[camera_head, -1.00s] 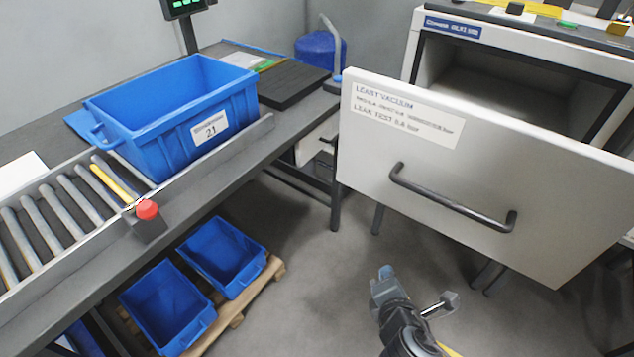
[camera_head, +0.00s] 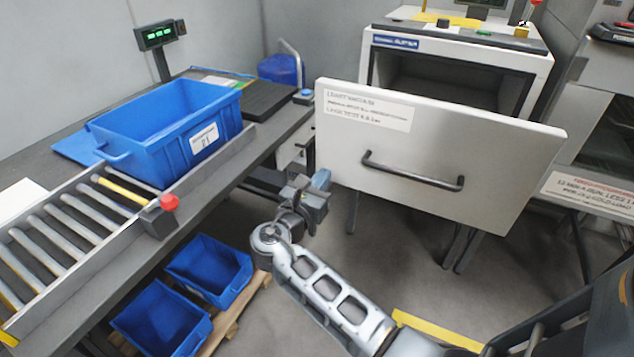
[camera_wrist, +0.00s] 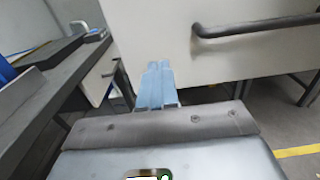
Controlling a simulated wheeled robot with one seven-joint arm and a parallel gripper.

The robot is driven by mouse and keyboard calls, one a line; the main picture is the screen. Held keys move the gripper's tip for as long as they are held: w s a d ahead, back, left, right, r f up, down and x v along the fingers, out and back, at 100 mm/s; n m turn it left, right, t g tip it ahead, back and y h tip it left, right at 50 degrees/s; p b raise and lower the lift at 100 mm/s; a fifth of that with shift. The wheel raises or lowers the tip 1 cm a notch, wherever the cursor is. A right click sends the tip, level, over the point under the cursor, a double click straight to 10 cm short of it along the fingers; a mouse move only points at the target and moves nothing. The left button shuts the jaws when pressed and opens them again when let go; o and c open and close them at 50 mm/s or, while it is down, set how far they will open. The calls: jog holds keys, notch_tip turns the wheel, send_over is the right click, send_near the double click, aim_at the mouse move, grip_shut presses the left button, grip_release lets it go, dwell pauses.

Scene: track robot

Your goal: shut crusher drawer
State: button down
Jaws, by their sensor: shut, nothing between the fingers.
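The crusher drawer (camera_head: 430,160) stands pulled out, with a white front that bears a label and a dark bar handle (camera_head: 412,172). Behind it the crusher housing (camera_head: 455,55) shows a dark opening. My gripper (camera_head: 322,180) is at the lower left edge of the drawer front in the head view, left of the handle. In the wrist view the blue fingertips (camera_wrist: 156,85) are together and empty, pointing at the lower left part of the drawer front (camera_wrist: 165,35). The handle (camera_wrist: 250,27) is to their upper right. I cannot tell whether the fingers touch the front.
A roller conveyor bench (camera_head: 90,225) with a blue crate (camera_head: 165,130) runs along the left. Blue bins (camera_head: 210,265) sit on a pallet below it. Another machine (camera_head: 590,130) stands at the right. Open floor lies below the drawer.

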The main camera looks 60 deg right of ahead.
aim_at(344, 149)
jog(key=d, duration=1)
jog(key=shift+w+d+p, duration=0.1)
jog(key=shift+w+p, duration=0.2)
jog(key=shift+w, duration=0.1)
